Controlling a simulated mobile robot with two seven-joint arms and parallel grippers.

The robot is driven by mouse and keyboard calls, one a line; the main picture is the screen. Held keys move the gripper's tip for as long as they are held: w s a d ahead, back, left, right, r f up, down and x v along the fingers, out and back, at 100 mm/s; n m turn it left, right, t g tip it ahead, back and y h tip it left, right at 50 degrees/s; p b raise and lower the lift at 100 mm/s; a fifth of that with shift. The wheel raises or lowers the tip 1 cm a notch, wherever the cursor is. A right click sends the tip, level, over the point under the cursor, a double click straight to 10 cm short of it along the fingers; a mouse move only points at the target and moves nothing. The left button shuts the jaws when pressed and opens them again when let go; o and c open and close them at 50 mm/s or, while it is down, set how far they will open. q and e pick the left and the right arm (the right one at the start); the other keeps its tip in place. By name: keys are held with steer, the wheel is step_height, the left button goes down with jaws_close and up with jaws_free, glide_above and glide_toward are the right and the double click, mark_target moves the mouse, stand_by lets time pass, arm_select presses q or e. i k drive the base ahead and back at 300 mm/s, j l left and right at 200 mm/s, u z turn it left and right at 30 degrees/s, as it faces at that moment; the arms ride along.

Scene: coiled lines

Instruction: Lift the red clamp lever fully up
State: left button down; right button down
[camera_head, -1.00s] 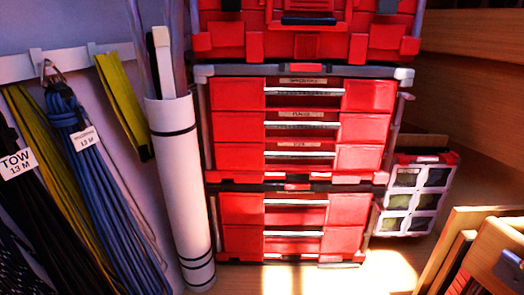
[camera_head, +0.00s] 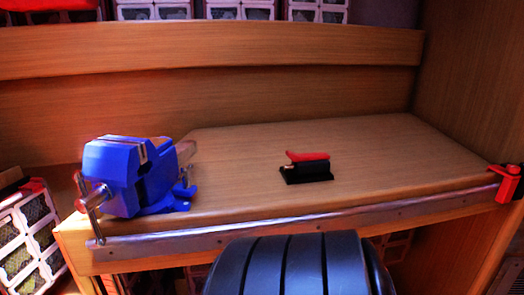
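The red clamp lever (camera_head: 307,156) lies roughly level on top of a small black clamp base (camera_head: 306,173). The clamp stands on the wooden workbench (camera_head: 250,150), right of the middle of the picture. Nothing touches the lever. Neither of my grippers shows in the head view.
A blue vise (camera_head: 128,177) is mounted at the bench's left front corner. A metal rail (camera_head: 290,221) runs along the front edge, with a red and black fitting (camera_head: 507,184) at its right end. A dark ribbed rounded object (camera_head: 295,266) stands in front. The bench top around the clamp is clear.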

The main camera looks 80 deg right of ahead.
mark_target(294, 156)
steer(key=z, duration=2.9)
steer(key=k+l+u, duration=0.1)
steer(key=l+u, duration=0.15)
steer(key=l, duration=0.2)
steer(key=k+l+u, duration=0.1)
steer(key=l+u, duration=0.15)
steer(key=l, duration=0.2)
